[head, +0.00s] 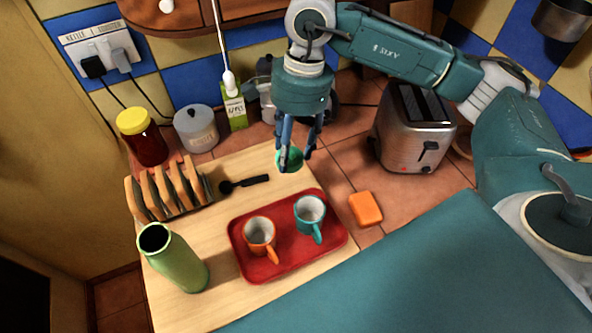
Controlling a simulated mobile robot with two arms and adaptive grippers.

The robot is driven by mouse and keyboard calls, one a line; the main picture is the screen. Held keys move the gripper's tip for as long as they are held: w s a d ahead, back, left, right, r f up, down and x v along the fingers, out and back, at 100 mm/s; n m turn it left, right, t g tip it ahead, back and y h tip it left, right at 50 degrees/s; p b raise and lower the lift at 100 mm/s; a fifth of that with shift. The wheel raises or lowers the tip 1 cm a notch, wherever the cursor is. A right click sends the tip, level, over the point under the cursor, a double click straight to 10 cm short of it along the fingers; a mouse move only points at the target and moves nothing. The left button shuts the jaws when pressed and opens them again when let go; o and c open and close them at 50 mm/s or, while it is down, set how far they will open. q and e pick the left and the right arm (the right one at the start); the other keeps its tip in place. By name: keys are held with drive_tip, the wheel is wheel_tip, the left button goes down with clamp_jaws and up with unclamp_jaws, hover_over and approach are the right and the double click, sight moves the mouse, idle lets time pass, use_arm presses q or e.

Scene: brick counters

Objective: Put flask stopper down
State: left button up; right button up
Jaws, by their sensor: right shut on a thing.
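The flask stopper (289,160) is a small green round piece. My right gripper (296,156) is shut on it, over the back right edge of the wooden board, behind the red tray. I cannot tell whether the stopper touches the surface below. The green flask (178,262) stands at the front left of the board, with its dark mouth open. My left gripper is not in view.
The red tray (240,246) holds an orange mug (259,232) and a teal mug (309,209). A black scoop (244,183), a wooden rack (170,193), an orange sponge (366,209) and a toaster (413,135) stand around. Some bare board (255,158) lies behind the scoop.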

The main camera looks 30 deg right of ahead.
drive_tip(key=m, duration=0.1)
drive_tip(key=w+m, duration=0.1)
drive_tip(key=m, duration=0.1)
drive_tip(key=m+t, duration=0.1)
drive_tip(key=m, duration=0.1)
drive_tip(key=shift+w+d+f, duration=0.25)
drive_tip(key=shift+w+d, duration=0.05)
drive_tip(key=shift+d, duration=0.05)
drive_tip(key=w+d+f+m, duration=0.1)
drive_tip(key=f+m, duration=0.1)
drive_tip(key=w+d+f+m, duration=0.1)
drive_tip(key=f+m, duration=0.1)
drive_tip(key=w+f+m+p, duration=0.1)
drive_tip(key=f+m, duration=0.1)
drive_tip(key=m, duration=0.1)
drive_tip(key=shift+d+f+t+h, duration=0.3)
drive_tip(key=shift+d+t, duration=0.1)
drive_tip(key=shift+f, duration=0.35)
wheel_tip(320, 180, down, 4)
drive_tip(key=shift+r+p, duration=0.25)
drive_tip(key=shift+p, duration=0.25)
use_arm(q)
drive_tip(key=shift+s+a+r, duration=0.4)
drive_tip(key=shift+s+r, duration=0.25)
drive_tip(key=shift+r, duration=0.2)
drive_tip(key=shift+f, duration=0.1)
use_arm(e)
drive_tip(key=shift+f, duration=0.1)
